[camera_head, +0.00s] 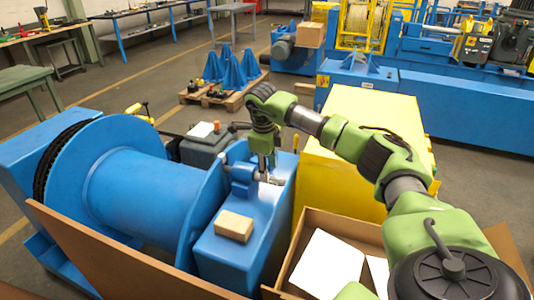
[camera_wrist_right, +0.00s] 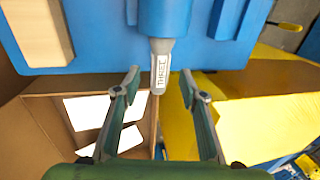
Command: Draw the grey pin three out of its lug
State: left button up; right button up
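The grey pin three (camera_wrist_right: 161,68), with "THREE" on its end, sticks out of the blue lug (camera_wrist_right: 164,18) in the right wrist view. The lug also shows on the blue block in the head view (camera_head: 241,178). My right gripper (camera_wrist_right: 161,74) is open, with one finger on each side of the pin's end. Gaps show between both fingers and the pin. In the head view my right gripper (camera_head: 264,175) points down beside the lug and partly hides the pin. My left gripper is not in view.
A wooden block (camera_head: 234,227) lies on the blue block's top. A large blue drum (camera_head: 140,195) stands to its left. A cardboard box (camera_head: 343,222) with white sheets is open at the front right. A yellow cabinet (camera_head: 372,107) stands behind the box, close to my arm.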

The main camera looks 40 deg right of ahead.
jog(key=shift+w+d+f+p, duration=0.1)
jog(key=shift+d+f+p, duration=0.1)
jog(key=shift+f, duration=0.9)
jog(key=shift+w+d+f+p, duration=0.1)
jog(key=shift+d+f, duration=0.1)
jog(key=shift+f, duration=0.9)
grip_shut()
